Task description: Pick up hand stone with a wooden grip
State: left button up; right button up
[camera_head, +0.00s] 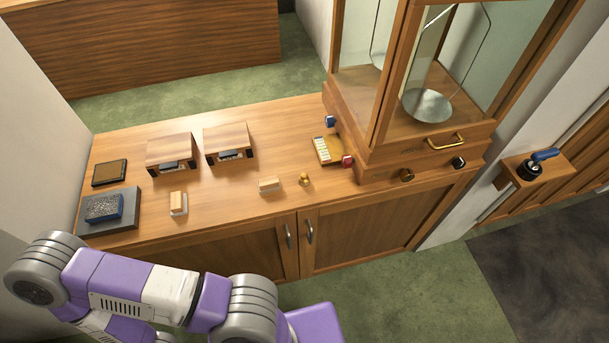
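A small pale slab with a wooden block on top, which looks like the hand stone with a wooden grip (178,204), lies near the front edge of the wooden counter (225,212), left of the middle. A similar small light wooden block (269,185) lies further right, beside a brass knob-like piece. Its underside is too small to make out. One of my arms, purple, white and grey, crosses the bottom left in front of the counter. Neither gripper shows.
A grey slab with a blue-framed speckled block (103,208) and a dark tray (109,173) are at left. Two wooden boxes (172,150) (228,140) stand behind. A glass-sided balance case (410,140) fills the right. A brass piece (304,180) stands near the front.

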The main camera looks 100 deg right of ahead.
aim_at(269, 184)
jog(key=k, duration=0.45)
jog(key=z, duration=0.75)
